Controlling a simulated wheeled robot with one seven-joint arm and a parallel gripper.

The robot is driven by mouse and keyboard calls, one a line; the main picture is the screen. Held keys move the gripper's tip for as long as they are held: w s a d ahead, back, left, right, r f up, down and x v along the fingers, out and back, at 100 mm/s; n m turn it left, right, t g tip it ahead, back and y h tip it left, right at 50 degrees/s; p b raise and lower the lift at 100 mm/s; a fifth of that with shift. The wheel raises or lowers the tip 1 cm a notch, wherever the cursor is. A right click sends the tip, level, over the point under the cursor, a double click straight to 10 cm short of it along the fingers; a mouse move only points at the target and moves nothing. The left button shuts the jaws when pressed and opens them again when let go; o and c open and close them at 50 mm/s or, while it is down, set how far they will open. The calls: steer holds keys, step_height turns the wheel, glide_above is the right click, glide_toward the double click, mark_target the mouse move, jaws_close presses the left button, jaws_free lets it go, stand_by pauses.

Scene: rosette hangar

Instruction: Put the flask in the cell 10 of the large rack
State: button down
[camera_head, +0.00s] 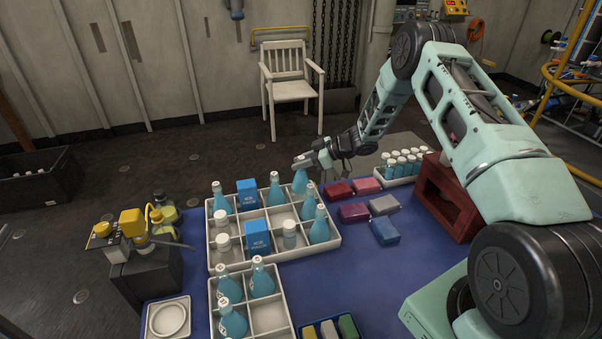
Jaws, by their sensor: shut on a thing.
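My gripper (306,162) is shut on the neck of a blue flask (300,183), held upright. The flask is at the far right corner of the large white rack (285,257). I cannot tell whether its base is inside a cell or just above it. The large rack holds other blue flasks (319,228), white-capped jars (289,235) and two blue boxes (257,237). Cells in its middle row look empty. The cell numbers are not readable.
A smaller white rack (270,318) with several blue flasks stands in front. Red, pink, grey and blue blocks (354,212) lie to the right. A vial rack (394,181) and a dark red box (447,202) stand beyond. Yellow-capped bottles (133,223) are at left.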

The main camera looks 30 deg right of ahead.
mark_target(302, 172)
steer(key=shift+f+p, duration=0.3)
steer(key=shift+f, duration=1.6)
steer(key=shift+f, duration=0.2)
steer(key=c, duration=1.1)
jaws_free()
steer(key=shift+c, duration=0.2)
steer(key=shift+r, duration=0.1)
